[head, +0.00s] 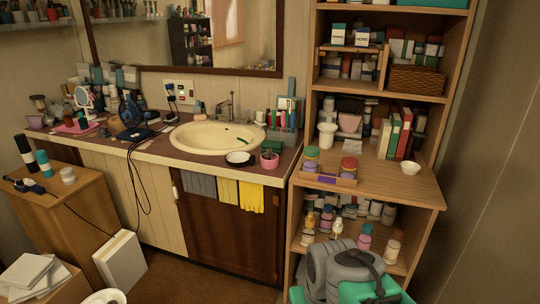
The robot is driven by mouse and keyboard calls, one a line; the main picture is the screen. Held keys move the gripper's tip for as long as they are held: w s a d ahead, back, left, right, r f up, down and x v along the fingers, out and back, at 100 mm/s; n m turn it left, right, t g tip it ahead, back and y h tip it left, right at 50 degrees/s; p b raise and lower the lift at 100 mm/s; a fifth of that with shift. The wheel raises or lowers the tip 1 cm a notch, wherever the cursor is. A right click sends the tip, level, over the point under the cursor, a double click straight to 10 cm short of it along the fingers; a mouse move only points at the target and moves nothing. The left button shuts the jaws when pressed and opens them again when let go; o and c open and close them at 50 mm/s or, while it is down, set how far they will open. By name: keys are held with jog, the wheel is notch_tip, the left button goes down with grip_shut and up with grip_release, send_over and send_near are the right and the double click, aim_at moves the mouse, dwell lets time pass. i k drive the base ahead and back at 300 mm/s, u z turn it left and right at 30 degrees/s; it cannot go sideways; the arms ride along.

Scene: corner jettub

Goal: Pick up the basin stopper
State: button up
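The cream oval basin (190,138) is set in the counter below the mirror, with a metal faucet (229,108) behind it. I cannot pick out the basin stopper with certainty. A small round dark-and-white dish-like item (240,158) lies at the basin's front right edge, and a small green item (243,141) shows at its right inner side; I cannot tell whether either is the stopper. Grey and green parts at the bottom right appear to be my arm, well right of and nearer than the basin. No gripper fingertips show.
A wooden shelf unit (425,186) full of bottles, books and boxes stands right of the counter. A pink cup (270,160) and a pen holder crowd the basin's right side. Brown floor is open before the cabinet.

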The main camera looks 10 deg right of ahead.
aim_at(269, 154)
jog(key=z, duration=0.55)
jog(key=k, duration=0.65)
jog(key=z, duration=0.15)
jog(key=i, duration=1.25)
jog(key=u, duration=1.3)
jog(key=i, duration=0.95)
jog(key=u, duration=1.1)
